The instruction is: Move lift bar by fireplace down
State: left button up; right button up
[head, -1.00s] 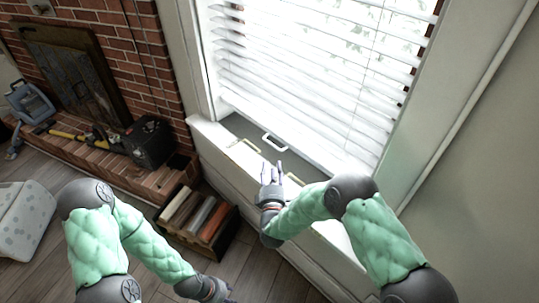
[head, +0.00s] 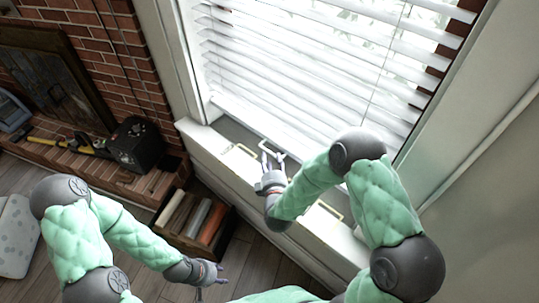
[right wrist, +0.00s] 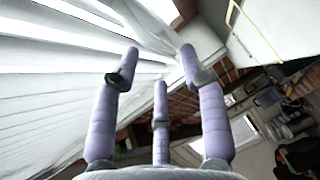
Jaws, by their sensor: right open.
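The white lift bar (head: 279,154) is a small looped handle at the bottom of the window, below the blinds (head: 300,75). My right gripper (head: 271,160) is open just in front of it, and its fingers partly cover it. I cannot tell whether they touch. In the right wrist view my right gripper (right wrist: 158,62) has its fingers spread with nothing between them, close to the white slats; the lift bar is not clear there. My left gripper (head: 212,279) hangs low over the floor, fingers apart and empty.
A wooden crate of books (head: 195,225) stands below. The brick fireplace (head: 125,60) with a black box (head: 138,145) on its hearth is at left.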

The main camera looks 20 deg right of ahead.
aim_at(270, 152)
jog(key=shift+b+x, duration=0.45)
jog(key=shift+x, duration=1.6)
grip_shut()
